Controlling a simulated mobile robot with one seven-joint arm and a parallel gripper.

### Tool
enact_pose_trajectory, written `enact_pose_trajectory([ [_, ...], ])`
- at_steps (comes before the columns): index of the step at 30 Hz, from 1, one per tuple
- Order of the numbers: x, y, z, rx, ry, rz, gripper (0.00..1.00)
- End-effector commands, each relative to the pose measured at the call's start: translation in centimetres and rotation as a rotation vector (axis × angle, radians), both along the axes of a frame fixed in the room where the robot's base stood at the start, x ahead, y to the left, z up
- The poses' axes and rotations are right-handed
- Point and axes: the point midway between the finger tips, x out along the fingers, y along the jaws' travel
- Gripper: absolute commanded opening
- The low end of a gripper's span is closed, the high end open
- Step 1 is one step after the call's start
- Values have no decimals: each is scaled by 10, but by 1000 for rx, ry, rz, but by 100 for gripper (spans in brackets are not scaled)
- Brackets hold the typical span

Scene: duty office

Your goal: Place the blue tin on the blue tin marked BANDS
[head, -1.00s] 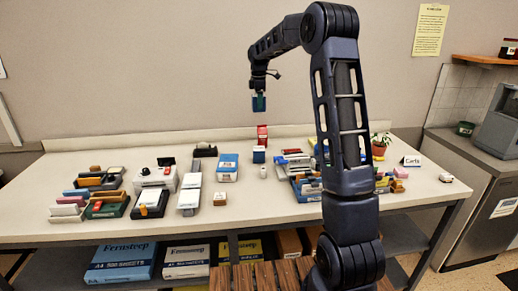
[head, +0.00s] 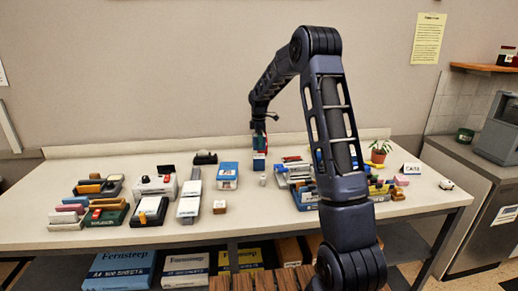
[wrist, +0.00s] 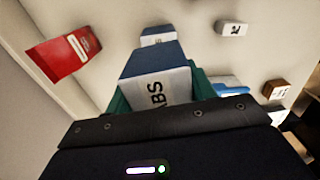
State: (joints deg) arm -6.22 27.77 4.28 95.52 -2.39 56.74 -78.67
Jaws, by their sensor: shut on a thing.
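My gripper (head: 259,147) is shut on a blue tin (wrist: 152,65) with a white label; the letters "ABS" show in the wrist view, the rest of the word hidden. The teal fingers clasp its two sides. Another blue tin (head: 259,164) with a white front stands on the table just below my gripper in the head view. In the wrist view this lower tin (wrist: 158,34) shows partly past the held tin. Its marking is not readable, so I cannot confirm BANDS. I cannot tell whether the two tins touch.
A red box (wrist: 65,52) stands close to the lower tin. A small white block (head: 262,180) sits in front of it. A blue and white box (head: 227,176) is to the left, and a blue tray of stationery (head: 306,203) to the right. Bare table lies in front.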

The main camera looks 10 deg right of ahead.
Motion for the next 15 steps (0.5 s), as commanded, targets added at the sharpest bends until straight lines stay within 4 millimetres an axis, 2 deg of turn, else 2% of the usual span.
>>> enact_pose_trajectory([
  [9,0,0,-37,0,2,1,28],
  [15,0,0,-41,0,0,0,28],
])
